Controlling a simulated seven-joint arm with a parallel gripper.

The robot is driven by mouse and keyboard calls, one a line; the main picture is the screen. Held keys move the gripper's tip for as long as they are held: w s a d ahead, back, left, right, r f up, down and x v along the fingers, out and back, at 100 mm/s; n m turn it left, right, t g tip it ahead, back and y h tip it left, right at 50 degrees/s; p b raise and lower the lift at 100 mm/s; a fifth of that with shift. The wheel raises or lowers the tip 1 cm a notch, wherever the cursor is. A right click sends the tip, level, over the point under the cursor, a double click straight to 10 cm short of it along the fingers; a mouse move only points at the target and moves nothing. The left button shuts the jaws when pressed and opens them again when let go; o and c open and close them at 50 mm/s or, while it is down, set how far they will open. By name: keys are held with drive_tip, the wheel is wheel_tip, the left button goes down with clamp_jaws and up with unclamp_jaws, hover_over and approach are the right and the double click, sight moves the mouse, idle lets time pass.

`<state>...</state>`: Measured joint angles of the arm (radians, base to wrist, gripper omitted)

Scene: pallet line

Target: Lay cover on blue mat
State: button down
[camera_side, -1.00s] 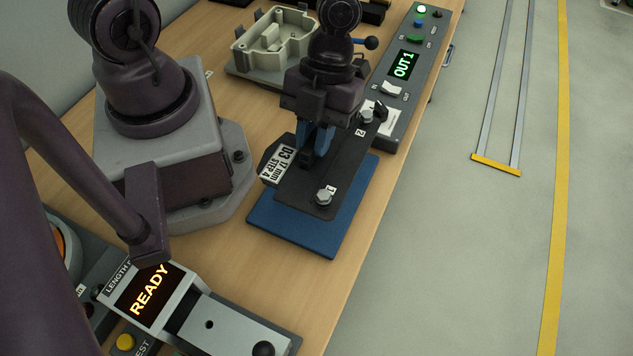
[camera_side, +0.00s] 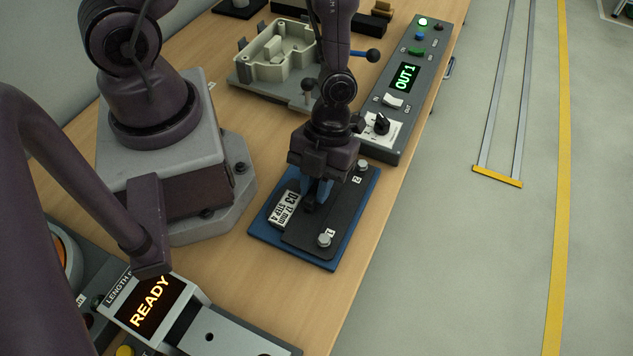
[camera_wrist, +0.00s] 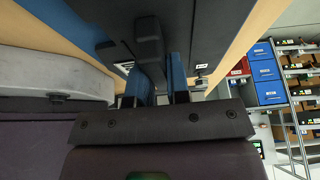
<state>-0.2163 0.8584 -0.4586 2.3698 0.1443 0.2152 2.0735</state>
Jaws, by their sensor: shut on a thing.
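The cover (camera_side: 338,215) is a dark flat plate with two silver bolts marked 1 and 2 and a white label reading D3, 17 mm, STEP 4. My gripper (camera_side: 317,198) has its blue fingers shut on the cover's black raised grip, which also shows in the wrist view (camera_wrist: 149,48). The blue mat (camera_side: 262,231) is under the cover, with blue showing along its left, front and right edges. The cover looks level and within the mat's outline. I cannot tell whether it touches the mat or hangs just above it.
A beige open housing (camera_side: 272,66) stands behind, on the wooden bench. A grey control box (camera_side: 408,105) showing OUT 1 is at the back right. A length gauge (camera_side: 157,303) reading READY is at the front left. The bench's right edge is close to the mat.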

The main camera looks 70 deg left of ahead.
drive_tip(key=shift+f, duration=0.15)
drive_tip(key=c, duration=1.1)
unclamp_jaws()
drive_tip(key=w+a+r+n+t+y, duration=0.15)
drive_tip(key=a+r+n, duration=0.25)
drive_tip(key=r, duration=0.4)
drive_tip(key=w+a+r+n+t+y, duration=0.1)
drive_tip(key=w+a+r+n, duration=0.2)
drive_tip(key=r, duration=0.5)
drive_tip(key=s+a+r+n+t, duration=0.2)
drive_tip(key=r+n+t, duration=0.1)
drive_tip(key=r+n, duration=0.5)
drive_tip(key=s+a+r+n+t, duration=0.1)
drive_tip(key=s+r+n+t, duration=0.2)
drive_tip(key=r+n, duration=0.5)
drive_tip(key=shift+a+r+n+y, duration=0.35)
drive_tip(key=shift+a+r+n, duration=0.05)
drive_tip(key=shift+n, duration=1.6)
